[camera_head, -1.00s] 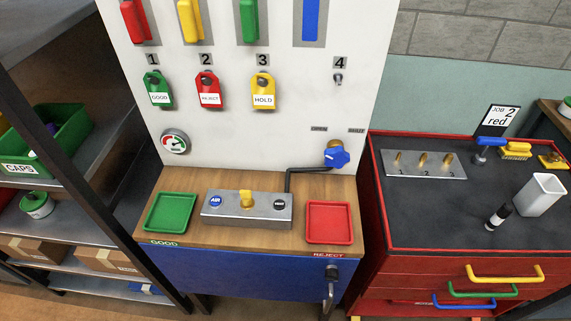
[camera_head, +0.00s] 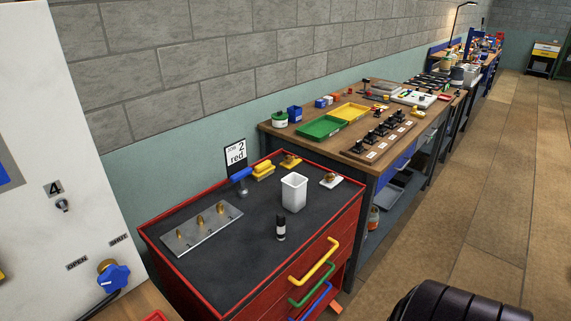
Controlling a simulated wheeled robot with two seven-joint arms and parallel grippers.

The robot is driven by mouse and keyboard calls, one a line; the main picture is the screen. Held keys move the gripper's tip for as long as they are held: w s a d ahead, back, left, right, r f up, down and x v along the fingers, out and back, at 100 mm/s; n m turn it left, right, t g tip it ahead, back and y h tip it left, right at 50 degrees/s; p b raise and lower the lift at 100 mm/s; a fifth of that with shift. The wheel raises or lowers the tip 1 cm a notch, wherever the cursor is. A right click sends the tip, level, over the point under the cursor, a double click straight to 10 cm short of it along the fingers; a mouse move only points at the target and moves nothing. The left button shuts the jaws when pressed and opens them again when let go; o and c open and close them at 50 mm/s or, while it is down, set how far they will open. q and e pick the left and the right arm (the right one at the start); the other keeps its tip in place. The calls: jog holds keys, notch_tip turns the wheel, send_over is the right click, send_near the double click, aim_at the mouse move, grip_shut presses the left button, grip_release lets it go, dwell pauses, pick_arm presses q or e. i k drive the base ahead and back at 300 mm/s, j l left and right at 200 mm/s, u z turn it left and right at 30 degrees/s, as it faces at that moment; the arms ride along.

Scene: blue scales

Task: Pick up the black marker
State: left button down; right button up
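The black marker (camera_head: 281,228) stands upright on the dark top of the red tool cabinet (camera_head: 228,268). It is a short black cylinder with a pale band. It is just in front of a white square cup (camera_head: 294,192), apart from it. Neither gripper shows in the head view. A black rounded shape at the bottom right looks like part of my own body.
A metal plate with brass pegs (camera_head: 202,228), a blue-handled tool (camera_head: 241,181), a yellow brush (camera_head: 263,170) and a job sign (camera_head: 236,156) share the cabinet top. A long workbench (camera_head: 350,155) stands behind to the right. Open floor (camera_head: 445,215) lies right.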

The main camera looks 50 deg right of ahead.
aim_at(281, 216)
jog(key=z, duration=1.4)
